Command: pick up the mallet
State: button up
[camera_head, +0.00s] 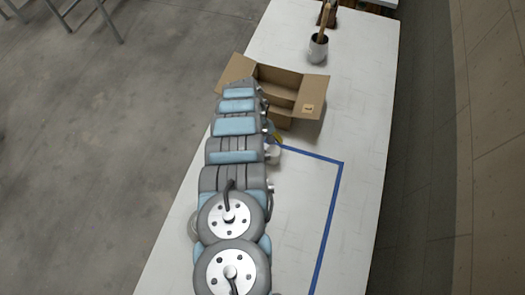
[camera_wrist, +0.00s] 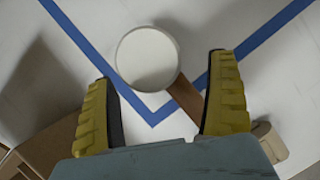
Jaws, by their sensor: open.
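The mallet, with a round white head (camera_wrist: 147,60) and a brown handle (camera_wrist: 187,97), shows in the wrist view. The head lies at and just beyond the fingertips, and the handle runs down right, close to the right finger. My gripper (camera_wrist: 160,78) has yellow ribbed fingers, open on either side of the mallet, with no clear grip on it. In the head view a white piece (camera_head: 273,153), likely the mallet head, shows beside my arm, which hides most of the gripper and the handle.
Blue tape (camera_head: 335,190) marks a corner on the white table (camera_head: 365,80). An open cardboard box (camera_head: 284,90) stands just beyond the gripper. Farther back, a cup (camera_head: 317,50) holds a wooden-handled tool (camera_head: 325,20). The right side of the table is clear.

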jog(key=shift+f, duration=0.1)
jog(key=shift+x, duration=0.75)
jog(key=shift+d+f, duration=0.15)
jog(key=shift+d, duration=0.1)
jog(key=shift+b+x, duration=0.35)
jog(key=shift+x, duration=1.25)
jog(key=c, duration=1.3)
